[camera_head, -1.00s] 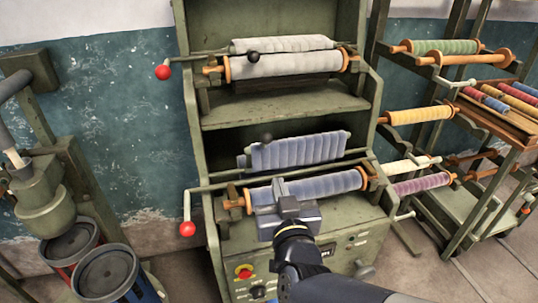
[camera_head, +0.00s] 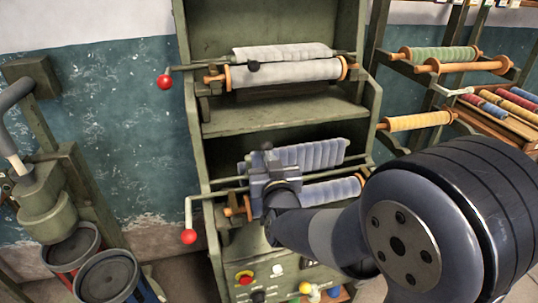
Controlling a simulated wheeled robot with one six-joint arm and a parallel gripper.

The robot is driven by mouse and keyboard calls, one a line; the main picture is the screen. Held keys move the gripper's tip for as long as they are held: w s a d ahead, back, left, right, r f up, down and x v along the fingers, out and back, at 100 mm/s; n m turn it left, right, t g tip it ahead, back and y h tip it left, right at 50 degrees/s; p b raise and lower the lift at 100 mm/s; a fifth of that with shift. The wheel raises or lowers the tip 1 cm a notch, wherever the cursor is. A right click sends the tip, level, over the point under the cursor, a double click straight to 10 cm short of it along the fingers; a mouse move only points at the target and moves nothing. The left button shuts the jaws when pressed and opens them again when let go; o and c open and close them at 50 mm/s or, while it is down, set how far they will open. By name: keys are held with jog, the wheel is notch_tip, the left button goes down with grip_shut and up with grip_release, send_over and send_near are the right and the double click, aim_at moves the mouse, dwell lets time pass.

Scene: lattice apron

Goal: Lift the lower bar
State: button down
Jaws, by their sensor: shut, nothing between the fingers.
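The lower bar (camera_head: 225,190) is a thin green rod across the front of the machine's lower bay. At its left end a pale crank arm hangs down to a red ball (camera_head: 188,236). My gripper (camera_head: 266,158) is shut and empty, in front of the grey-blue pleated fabric (camera_head: 312,157) and at about the bar's height. Its fingers and body hide part of the bar, so I cannot tell whether they touch it. A grey-blue roll (camera_head: 330,192) with orange ends lies just below the bar, partly behind my arm.
An upper bar with a red ball (camera_head: 165,82) and a pale roll (camera_head: 290,72) sit above the shelf (camera_head: 290,115). Racks of coloured spools (camera_head: 420,121) stand at right. Two dark-lidded buckets (camera_head: 105,278) stand at lower left. My arm covers much of the lower right.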

jog(key=shift+w+a, duration=0.1)
jog(key=shift+w, duration=0.35)
jog(key=shift+w+a+r, duration=0.1)
jog(key=shift+w+r, duration=0.15)
jog(key=shift+w, duration=0.1)
jog(key=shift+w+r+b, duration=0.25)
jog(key=shift+w+b, duration=0.05)
jog(key=shift+b, duration=0.1)
jog(key=shift+r, duration=0.25)
